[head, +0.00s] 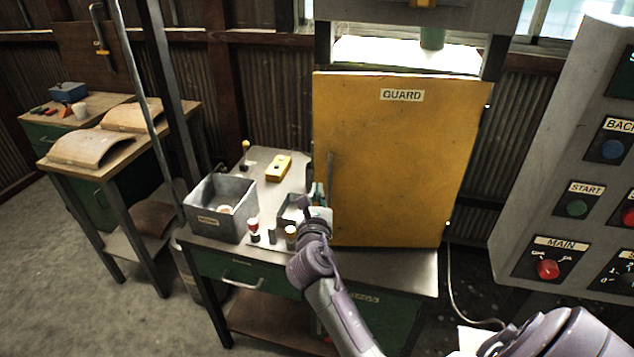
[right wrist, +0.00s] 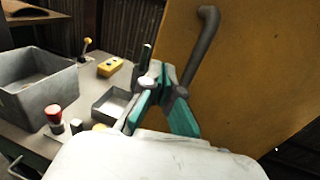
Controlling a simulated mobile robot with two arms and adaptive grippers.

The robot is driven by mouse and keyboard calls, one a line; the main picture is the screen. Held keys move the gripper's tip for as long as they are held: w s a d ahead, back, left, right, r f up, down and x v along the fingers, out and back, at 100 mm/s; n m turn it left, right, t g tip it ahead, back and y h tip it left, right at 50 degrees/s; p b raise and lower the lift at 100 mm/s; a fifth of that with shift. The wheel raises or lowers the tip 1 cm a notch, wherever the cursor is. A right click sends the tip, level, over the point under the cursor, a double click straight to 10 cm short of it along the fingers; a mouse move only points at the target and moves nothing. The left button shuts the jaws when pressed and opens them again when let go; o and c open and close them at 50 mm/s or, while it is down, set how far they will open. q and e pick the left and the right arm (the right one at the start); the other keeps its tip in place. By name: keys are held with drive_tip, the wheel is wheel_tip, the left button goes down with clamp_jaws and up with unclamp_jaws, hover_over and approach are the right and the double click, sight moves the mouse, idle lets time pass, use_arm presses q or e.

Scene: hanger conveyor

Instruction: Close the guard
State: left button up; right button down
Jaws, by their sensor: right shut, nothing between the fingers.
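The guard (head: 400,150) is a yellow panel labelled GUARD, standing upright over the right part of the bench. Its dark vertical bar handle (head: 330,180) is near its left edge; I cannot tell whether the panel is fully closed. It fills the right of the right wrist view (right wrist: 255,80), with the handle (right wrist: 208,45) at upper middle. My right gripper (head: 318,188) is beside the handle's lower end, its teal fingers (right wrist: 157,72) shut and empty. The fingers appear apart from the handle in the right wrist view. My left gripper is out of view.
The bench (head: 390,262) holds a grey bin (head: 222,208), a small tray (head: 290,212), a yellow button box (head: 279,168) and a red-topped object (head: 254,230). A control panel (head: 555,228) stands at right, and a post (head: 165,90) at left.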

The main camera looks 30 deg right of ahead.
sight(318, 179)
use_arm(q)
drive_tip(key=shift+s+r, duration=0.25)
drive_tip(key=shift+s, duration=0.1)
use_arm(e)
drive_tip(key=shift+x, duration=1.6)
